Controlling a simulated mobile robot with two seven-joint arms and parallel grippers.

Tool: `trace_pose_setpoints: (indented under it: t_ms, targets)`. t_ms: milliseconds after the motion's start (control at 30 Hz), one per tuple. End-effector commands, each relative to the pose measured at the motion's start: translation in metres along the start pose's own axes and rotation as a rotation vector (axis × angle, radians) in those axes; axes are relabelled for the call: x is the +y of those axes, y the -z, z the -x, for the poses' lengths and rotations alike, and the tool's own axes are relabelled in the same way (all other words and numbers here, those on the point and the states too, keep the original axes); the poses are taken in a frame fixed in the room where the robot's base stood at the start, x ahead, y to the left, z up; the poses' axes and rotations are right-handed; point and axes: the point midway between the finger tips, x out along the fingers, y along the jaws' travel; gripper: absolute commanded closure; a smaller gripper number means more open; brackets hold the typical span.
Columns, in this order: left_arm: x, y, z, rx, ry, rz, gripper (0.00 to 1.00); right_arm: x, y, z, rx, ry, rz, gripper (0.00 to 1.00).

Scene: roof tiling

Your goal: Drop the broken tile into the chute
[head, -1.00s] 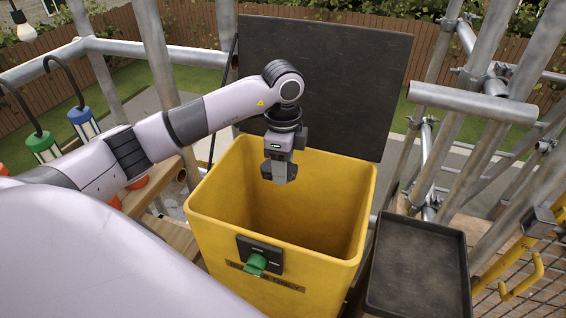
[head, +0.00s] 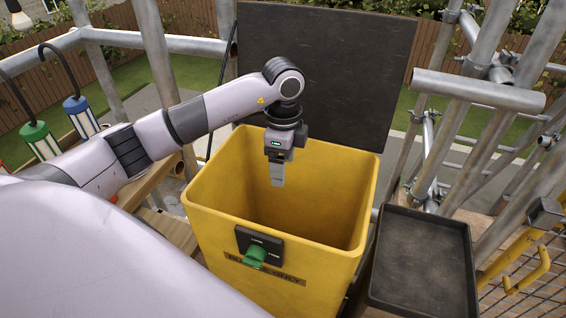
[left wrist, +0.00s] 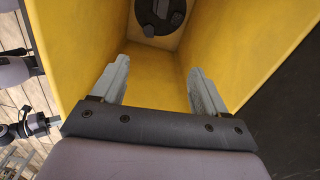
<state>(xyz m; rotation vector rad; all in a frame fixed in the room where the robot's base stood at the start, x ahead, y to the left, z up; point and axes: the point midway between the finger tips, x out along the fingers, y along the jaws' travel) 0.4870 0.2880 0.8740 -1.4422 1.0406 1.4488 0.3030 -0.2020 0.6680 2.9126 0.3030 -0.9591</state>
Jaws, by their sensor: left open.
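The chute is a yellow, open-topped bin (head: 215,207) in the middle of the head view, with a partly hidden label that ends in "ONLY". My left gripper (head: 278,182) points down into its mouth. In the left wrist view its two fingers (left wrist: 160,88) stand apart with nothing between them, and yellow walls (left wrist: 88,40) surround them. A dark round shape with grey lumps (left wrist: 158,14) shows at the top of that view; I cannot tell what it is. I see no tile that I can make out. My right gripper is out of view.
A black panel (head: 325,75) stands behind the bin. A green handle (head: 254,257) sits on its front. An empty black tray (head: 420,262) lies to the right, beside scaffold poles (head: 480,92). Tubes with green (head: 34,132) and blue (head: 76,105) tops hang at left.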

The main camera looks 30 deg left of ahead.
Motion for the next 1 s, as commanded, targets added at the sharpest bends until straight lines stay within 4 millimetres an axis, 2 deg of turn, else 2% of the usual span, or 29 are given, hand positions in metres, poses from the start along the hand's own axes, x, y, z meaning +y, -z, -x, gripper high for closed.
trace_pose_setpoints:
  t_ms: [300, 433, 1000]
  targets:
    - [-0.001, 0.000, 0.051, 0.003, 0.005, 0.000, 0.26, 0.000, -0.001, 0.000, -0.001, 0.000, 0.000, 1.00]
    - [-0.001, 0.000, 0.064, 0.002, 0.003, 0.000, 0.26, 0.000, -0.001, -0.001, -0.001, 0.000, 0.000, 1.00]
    - [0.000, 0.000, 0.068, 0.002, 0.002, 0.000, 0.26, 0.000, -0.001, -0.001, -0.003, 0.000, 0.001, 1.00]
